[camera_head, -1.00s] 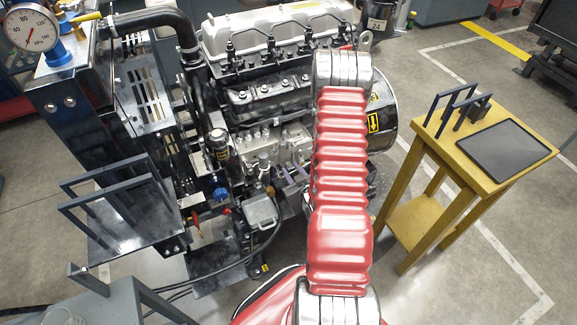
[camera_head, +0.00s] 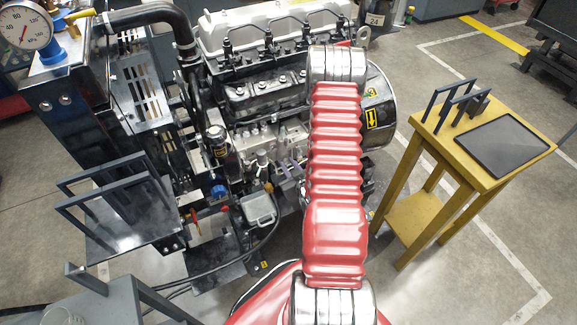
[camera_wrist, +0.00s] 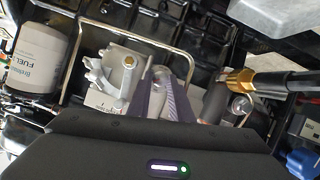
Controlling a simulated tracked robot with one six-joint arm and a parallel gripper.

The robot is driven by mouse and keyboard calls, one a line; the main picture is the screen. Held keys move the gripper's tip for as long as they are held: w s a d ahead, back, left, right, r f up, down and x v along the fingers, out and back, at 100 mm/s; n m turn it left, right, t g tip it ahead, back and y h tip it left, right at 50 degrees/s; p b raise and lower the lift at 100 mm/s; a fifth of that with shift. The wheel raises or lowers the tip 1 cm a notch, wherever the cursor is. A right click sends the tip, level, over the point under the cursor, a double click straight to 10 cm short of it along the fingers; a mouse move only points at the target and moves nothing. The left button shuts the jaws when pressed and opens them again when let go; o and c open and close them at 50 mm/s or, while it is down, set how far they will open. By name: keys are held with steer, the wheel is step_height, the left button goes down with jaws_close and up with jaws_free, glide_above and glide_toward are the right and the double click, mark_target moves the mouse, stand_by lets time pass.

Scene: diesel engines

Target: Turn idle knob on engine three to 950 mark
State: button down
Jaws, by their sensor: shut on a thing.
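The diesel engine (camera_head: 262,90) stands in front of me in the head view, with a pale rocker cover on top. My gripper (camera_wrist: 164,98) reaches down to its side in the wrist view. Its two purple-grey fingers are shut on a small rounded grey metal part, which I take for the idle knob (camera_wrist: 161,76). The fingers hide much of it, and I cannot read any 950 mark or scale. A cast metal lever housing (camera_wrist: 121,75) with a brass-coloured bolt is just left of the fingers. In the head view my arm hides part of the engine's right side.
A white fuel filter (camera_wrist: 37,58) lies left of my gripper in the wrist view, and a brass fitting with a black hose (camera_wrist: 245,80) to the right. A yellow table (camera_head: 437,152) with a black tablet (camera_head: 505,146) stands right. A pressure gauge (camera_head: 24,30) is upper left.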

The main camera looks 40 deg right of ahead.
steer(key=shift+s+m+y, duration=0.1)
steer(key=shift+m+y, duration=0.3)
steer(key=shift+m, duration=0.1)
steer(key=c, duration=1.9)
jaws_free()
steer(key=shift+o, duration=0.2)
steer(key=shift+s, duration=0.1)
